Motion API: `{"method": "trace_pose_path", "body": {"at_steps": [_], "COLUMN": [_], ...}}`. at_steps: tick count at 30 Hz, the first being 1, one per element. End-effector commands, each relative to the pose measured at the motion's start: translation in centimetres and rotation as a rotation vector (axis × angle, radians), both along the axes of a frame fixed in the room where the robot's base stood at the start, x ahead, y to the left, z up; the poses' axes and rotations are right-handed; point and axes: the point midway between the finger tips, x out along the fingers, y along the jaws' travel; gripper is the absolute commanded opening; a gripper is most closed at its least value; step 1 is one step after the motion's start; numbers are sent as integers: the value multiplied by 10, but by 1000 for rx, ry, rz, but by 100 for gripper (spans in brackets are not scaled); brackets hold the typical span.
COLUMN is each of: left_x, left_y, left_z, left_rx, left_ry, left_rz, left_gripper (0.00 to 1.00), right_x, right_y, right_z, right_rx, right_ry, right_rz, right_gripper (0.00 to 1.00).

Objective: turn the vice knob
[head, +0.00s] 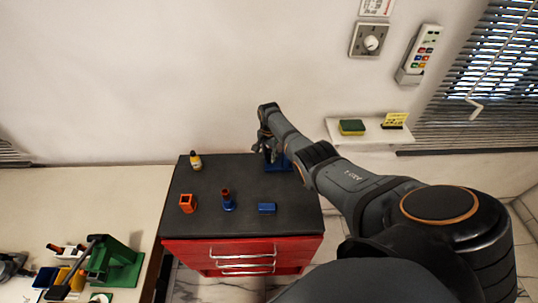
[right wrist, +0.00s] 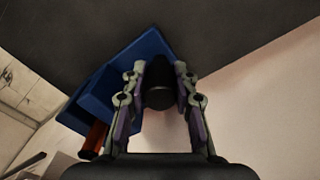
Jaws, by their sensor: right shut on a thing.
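The blue vice (head: 284,163) stands at the back right of the dark top of a red tool cabinet, partly hidden by my right arm. In the right wrist view the blue vice body (right wrist: 152,48) lies behind the fingers, with its black round knob (right wrist: 159,92) between them. My right gripper (head: 266,146) is at the vice. In the right wrist view my right gripper (right wrist: 160,80) has a finger on each side of the knob and is shut on it. I cannot make out my left gripper.
On the cabinet top (head: 240,222) stand a yellow bottle (head: 196,161), an orange open block (head: 188,203), a blue-and-red piece (head: 228,201) and a blue block (head: 267,208). A wall shelf (head: 362,135) holds a sponge (head: 352,127). A green press (head: 118,265) stands on the left bench.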

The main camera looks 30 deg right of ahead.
Motion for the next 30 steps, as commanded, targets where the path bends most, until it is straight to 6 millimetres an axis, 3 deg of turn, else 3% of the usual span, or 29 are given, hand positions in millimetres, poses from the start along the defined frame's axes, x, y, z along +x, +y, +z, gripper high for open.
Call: {"method": "trace_pose_path", "body": {"at_steps": [5, 6, 8, 20, 24, 30], "left_x": [0, 0, 0, 0, 0, 0], "left_y": [0, 0, 0, 1, 1, 0], "left_z": [0, 0, 0, 0, 0, 0], "left_rx": [0, 0, 0, 1, 1, 0], "left_ry": [0, 0, 0, 0, 0, 0], "left_rz": [0, 0, 0, 0, 0, 0], "left_gripper": [40, 40, 40, 40, 40, 40], "right_x": [2, 2, 2, 1, 1, 1], "right_y": [-1, -1, -1, -1, -1, -1], "right_z": [2, 2, 2, 6, 25, 77], "right_rx": [-2, -2, -2, -2, -2, -4], "right_ry": [-6, -6, -5, -4, -5, -7], "right_rz": [1, 1, 1, 1, 1, 1], "right_gripper": [0, 29, 37, 37, 37, 37]}}
